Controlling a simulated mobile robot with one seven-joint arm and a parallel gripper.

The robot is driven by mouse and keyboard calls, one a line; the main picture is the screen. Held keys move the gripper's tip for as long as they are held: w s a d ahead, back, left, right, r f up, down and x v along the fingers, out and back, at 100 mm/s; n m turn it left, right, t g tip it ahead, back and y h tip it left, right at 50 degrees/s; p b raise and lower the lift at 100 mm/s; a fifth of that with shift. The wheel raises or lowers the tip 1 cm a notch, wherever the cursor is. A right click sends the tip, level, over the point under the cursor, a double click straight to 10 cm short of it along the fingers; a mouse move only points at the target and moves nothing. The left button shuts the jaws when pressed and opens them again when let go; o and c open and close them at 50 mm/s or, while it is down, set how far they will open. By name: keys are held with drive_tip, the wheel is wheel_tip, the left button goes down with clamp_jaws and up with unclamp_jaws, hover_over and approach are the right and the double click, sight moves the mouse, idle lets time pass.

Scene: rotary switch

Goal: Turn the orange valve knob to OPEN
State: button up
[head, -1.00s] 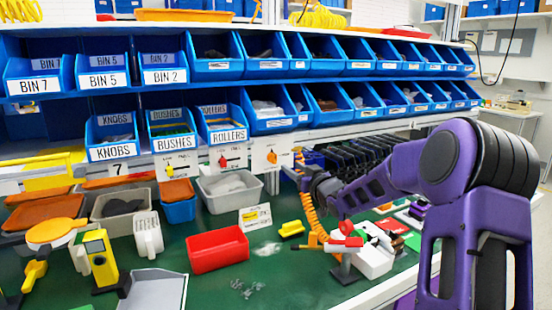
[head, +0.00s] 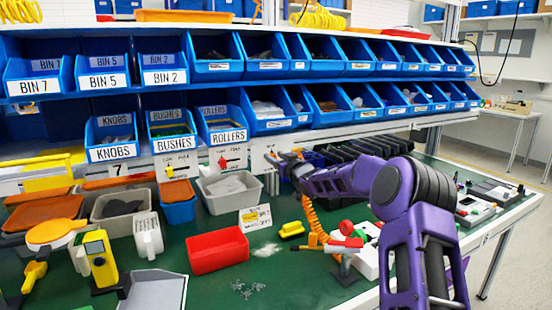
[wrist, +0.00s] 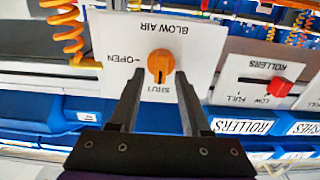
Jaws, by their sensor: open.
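The orange valve knob (wrist: 160,65) sits on a white panel (wrist: 205,45) marked BLOW AIR, OPEN and SHUT. In the wrist view, OPEN is left of the knob and SHUT below it. The knob's long axis runs roughly up and down the picture, with a dark mark at the end facing SHUT. My gripper (wrist: 159,76) is open, one finger on each side of the knob, with gaps visible and nothing held. Depth of the fingertips relative to the knob is hard to tell. In the head view my gripper (head: 282,160) covers the knob; part of the panel (head: 258,157) shows.
A ROLLERS panel with a red slider (wrist: 279,87) is right of the knob panel in the wrist view. An orange coiled hose (wrist: 66,25) hangs at left. In the head view, a grey bin (head: 232,197) and red bin (head: 218,250) stand below on the green bench.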

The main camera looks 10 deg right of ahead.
clamp_jaws()
drive_tip(key=shift+p, duration=0.35)
drive_tip(key=m+p, duration=0.1)
drive_tip(key=m, duration=0.3)
drive_tip(key=d+m+p, duration=0.1)
drive_tip(key=m+p, duration=0.1)
drive_tip(key=m, duration=0.3)
drive_tip(key=f+m+p, duration=0.1)
drive_tip(key=m+p, duration=0.1)
drive_tip(key=m, duration=0.2)
drive_tip(key=shift+w+d+f+m, duration=0.1)
drive_tip(key=shift+w+d+m, duration=0.1)
drive_tip(key=shift+m, duration=0.2)
drive_tip(key=shift+f+m+b, duration=0.2)
drive_tip(key=shift+m+b, duration=0.85)
drive_tip(key=shift+m, duration=0.95)
